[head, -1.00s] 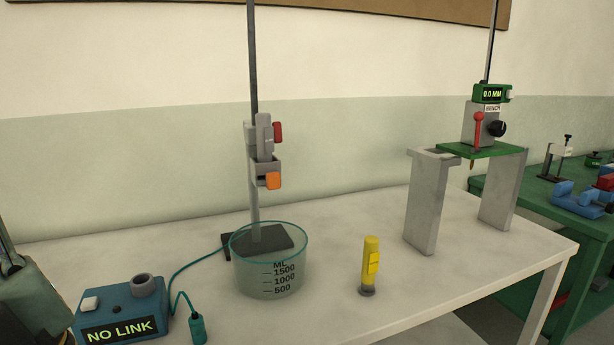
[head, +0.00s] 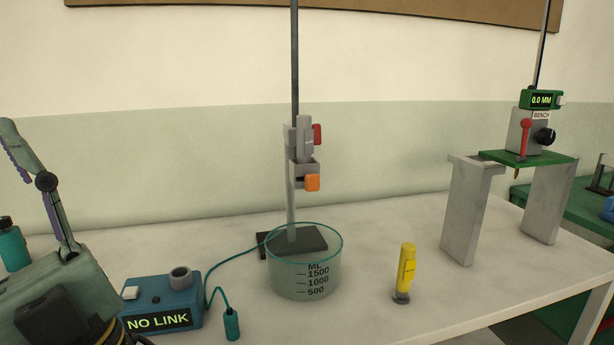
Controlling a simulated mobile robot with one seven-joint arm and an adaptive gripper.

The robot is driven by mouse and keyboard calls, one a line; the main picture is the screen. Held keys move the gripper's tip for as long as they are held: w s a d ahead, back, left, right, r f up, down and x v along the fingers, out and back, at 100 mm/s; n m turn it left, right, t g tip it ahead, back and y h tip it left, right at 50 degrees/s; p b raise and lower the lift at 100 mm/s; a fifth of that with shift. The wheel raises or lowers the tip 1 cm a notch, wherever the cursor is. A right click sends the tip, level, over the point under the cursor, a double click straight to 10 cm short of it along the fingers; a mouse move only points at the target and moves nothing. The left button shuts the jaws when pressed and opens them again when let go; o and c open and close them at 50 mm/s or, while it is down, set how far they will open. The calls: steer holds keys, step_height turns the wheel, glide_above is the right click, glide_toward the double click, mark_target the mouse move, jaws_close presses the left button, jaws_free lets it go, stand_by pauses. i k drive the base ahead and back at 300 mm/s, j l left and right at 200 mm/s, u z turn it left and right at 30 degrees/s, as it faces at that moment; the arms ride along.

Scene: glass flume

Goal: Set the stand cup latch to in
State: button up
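The stand has a dark upright rod (head: 295,60) on a dark base (head: 310,239) behind the beaker. A grey clamp block (head: 304,140) with a red knob (head: 317,134) sits on the rod. Below it is a grey cup holder (head: 301,172) with an orange latch (head: 312,183) on its right front side. I cannot tell from this view whether the latch is in or out. My gripper (head: 45,190) is at the left edge, only partly in view, well left of the stand and touching nothing I can see. One finger shows; the other is not clear.
A glass beaker (head: 304,275) stands in front of the stand. A teal box reading NO LINK (head: 160,303) has a cable to a small probe (head: 231,323). A yellow tool (head: 406,272) stands right of the beaker. A grey bridge (head: 470,210) carries a gauge (head: 541,100).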

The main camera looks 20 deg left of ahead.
mark_target(312, 182)
steer(key=l+u, duration=0.1)
steer(key=l, duration=1.4)
steer(key=i+j, duration=0.4)
